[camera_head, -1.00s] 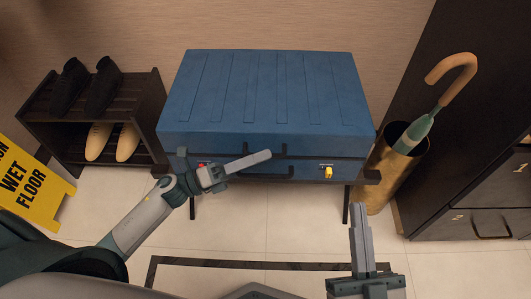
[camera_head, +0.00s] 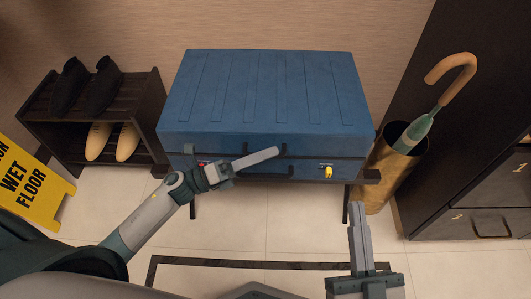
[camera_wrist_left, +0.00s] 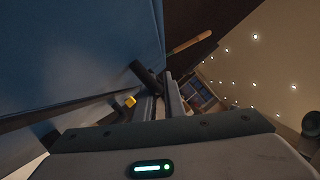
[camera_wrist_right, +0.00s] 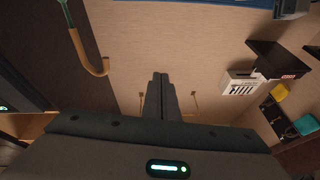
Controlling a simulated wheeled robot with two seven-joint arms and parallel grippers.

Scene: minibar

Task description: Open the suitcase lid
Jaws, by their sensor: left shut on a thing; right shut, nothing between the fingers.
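The blue suitcase (camera_head: 265,90) lies on a dark low stand in the middle of the head view, its lid down. Dark handle parts (camera_head: 283,150) are on its front face. A yellow latch (camera_head: 327,172) is on the front right, and a small red part (camera_head: 202,162) is on the front left. My left gripper (camera_head: 277,152) is shut at the suitcase front, its fingertips on the upper handle. In the left wrist view, the black handle (camera_wrist_left: 146,78) meets the fingertips. My right gripper (camera_head: 358,208) is shut and empty, in front of the suitcase and apart from it.
A shoe rack (camera_head: 145,115) with black and tan shoes and a yellow wet-floor sign (camera_head: 25,180) stand at left. A golden umbrella stand (camera_head: 385,165) holding an umbrella (camera_head: 430,110) and a dark cabinet (camera_head: 475,150) stand at right. The floor in front is clear.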

